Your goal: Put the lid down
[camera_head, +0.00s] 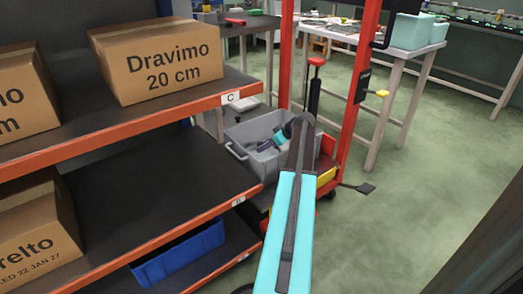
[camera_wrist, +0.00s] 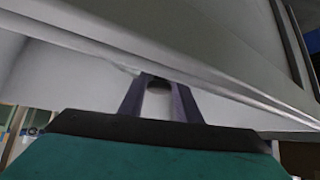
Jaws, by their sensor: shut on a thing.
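My gripper (camera_wrist: 158,88) is shut at the edge of a pale grey panel with a straight ridged rim, seemingly the lid (camera_wrist: 215,50). The panel fills most of the upper wrist view and its rim slopes down to the right. The fingertips meet just under this rim; the exact contact is hard to see. In the head view, the end of my arm reaches into or over a grey bin (camera_head: 234,153), beside the shelf. My fingers are too small to make out there, and I cannot tell the lid apart from the bin.
A shelf (camera_head: 135,196) with orange edges and cardboard boxes (camera_head: 158,62) stands at left, close to my arm. A blue bin (camera_head: 180,255) is on its lower level. A red frame (camera_head: 357,85) rises just behind the grey bin. Green floor (camera_head: 400,220) at right is open.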

